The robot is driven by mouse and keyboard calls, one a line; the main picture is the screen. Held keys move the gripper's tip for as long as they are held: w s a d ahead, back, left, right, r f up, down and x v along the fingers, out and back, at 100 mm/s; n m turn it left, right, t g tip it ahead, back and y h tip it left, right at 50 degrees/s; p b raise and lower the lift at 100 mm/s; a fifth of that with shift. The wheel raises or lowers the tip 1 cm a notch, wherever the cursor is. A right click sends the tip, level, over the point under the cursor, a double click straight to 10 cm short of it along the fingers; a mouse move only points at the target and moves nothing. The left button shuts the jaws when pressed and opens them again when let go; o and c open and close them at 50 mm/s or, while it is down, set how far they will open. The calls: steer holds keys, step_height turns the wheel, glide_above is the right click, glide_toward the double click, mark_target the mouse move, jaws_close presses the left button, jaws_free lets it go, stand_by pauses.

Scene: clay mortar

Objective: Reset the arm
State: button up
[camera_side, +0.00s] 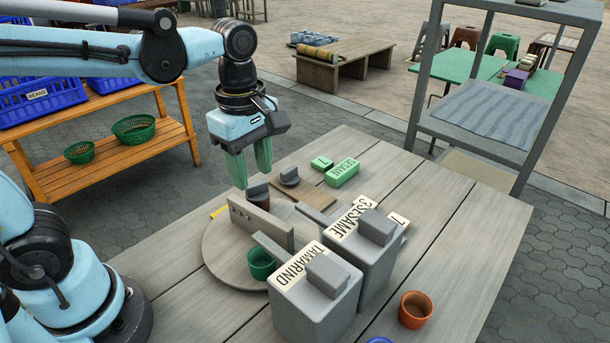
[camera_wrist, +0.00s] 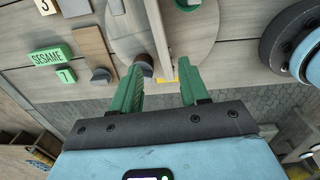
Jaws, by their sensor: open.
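My gripper (camera_side: 250,168) has green fingers and hangs above the back of the round grey board (camera_side: 216,250) on the plank table. In the wrist view the two fingers of my gripper (camera_wrist: 163,88) stand apart with nothing held between them. A small dark cylinder (camera_side: 258,195) stands below the fingers in the side view, and its gap from them is hard to tell. An upright grey slab (camera_side: 262,222) and a green cup (camera_side: 261,263) are on the board.
Grey boxes labelled TAMARIND (camera_side: 315,300) and SESAME (camera_side: 375,265) stand at the front. An orange pot (camera_side: 414,310) is to their right. A green SESAME block (camera_side: 342,172) lies farther back. A grey shelf (camera_side: 490,115) rises at right.

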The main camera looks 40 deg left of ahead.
steer(key=m, duration=0.2)
steer(key=a+m+t, duration=0.1)
steer(key=m+t, duration=0.1)
steer(key=m, duration=0.1)
steer(key=shift+s+a+f+m, duration=0.25)
steer(key=shift+s+f+m, duration=0.05)
steer(key=m, duration=0.1)
steer(key=m+t, duration=0.1)
steer(key=a+m, duration=0.1)
steer(key=m, duration=0.1)
steer(key=shift+s+f+t, duration=0.1)
steer(key=shift+f+t, duration=0.15)
steer(key=shift+t, duration=0.05)
steer(key=m, duration=0.2)
steer(key=m+t, duration=0.1)
steer(key=m, duration=0.1)
steer(key=shift+s+a+f+t, duration=0.1)
steer(key=shift+a+f+t, duration=0.1)
steer(key=shift+a+t, duration=0.15)
steer(key=m+t, duration=0.1)
steer(key=m, duration=0.1)
steer(key=a+m, duration=0.1)
steer(key=m, duration=0.2)
steer(key=shift+f+t, duration=0.2)
steer(key=shift+t, duration=0.15)
